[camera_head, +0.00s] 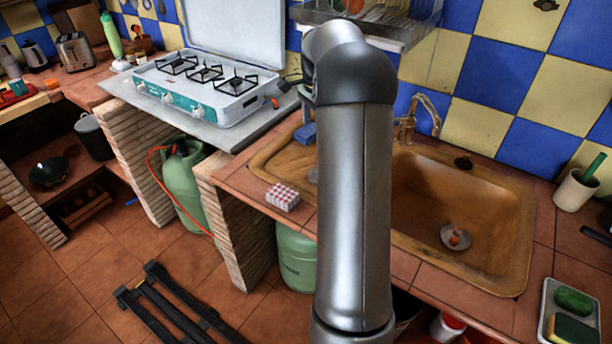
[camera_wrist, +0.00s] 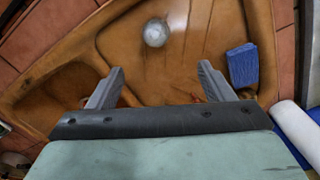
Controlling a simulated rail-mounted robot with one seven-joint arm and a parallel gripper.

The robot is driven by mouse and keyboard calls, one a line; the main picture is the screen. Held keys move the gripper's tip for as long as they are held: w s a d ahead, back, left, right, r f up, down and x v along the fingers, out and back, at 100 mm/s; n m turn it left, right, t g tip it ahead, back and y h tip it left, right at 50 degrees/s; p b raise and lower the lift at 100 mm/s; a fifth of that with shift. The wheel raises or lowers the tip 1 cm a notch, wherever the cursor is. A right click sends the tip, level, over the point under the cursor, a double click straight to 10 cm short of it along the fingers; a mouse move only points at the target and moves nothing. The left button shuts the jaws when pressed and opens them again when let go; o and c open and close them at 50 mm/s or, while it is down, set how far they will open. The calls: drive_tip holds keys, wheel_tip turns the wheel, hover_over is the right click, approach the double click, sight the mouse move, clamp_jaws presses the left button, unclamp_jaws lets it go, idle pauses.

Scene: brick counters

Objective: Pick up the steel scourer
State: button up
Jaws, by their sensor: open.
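The steel scourer (camera_wrist: 155,32) is a small round silvery thing on the brown drainboard (camera_wrist: 185,80), at the top middle of the wrist view. In the head view a sliver of the scourer (camera_head: 313,175) shows at the arm's left edge; the rest is hidden behind my arm. My gripper (camera_wrist: 160,66) is open and empty, its two fingers spread apart, with the scourer beyond the fingertips and roughly centred between them. They do not touch it. In the head view my arm hides most of the gripper.
A blue sponge (camera_wrist: 243,65) lies right of the fingers; it also shows in the head view (camera_head: 305,133). The sink basin (camera_head: 430,200) and tap (camera_head: 420,115) are right of my arm. A checked box (camera_head: 282,197) stands on the front edge. The stove (camera_head: 208,85) is left.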

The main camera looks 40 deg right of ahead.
drive_tip(key=f+p, duration=0.2)
drive_tip(key=f, duration=0.9)
drive_tip(key=shift+s+f, duration=0.35)
drive_tip(key=shift+f, duration=0.45)
wheel_tip(320, 180, down, 4)
drive_tip(key=shift+s+f+p, duration=0.1)
drive_tip(key=shift+p, duration=0.7)
drive_tip(key=c, duration=1)
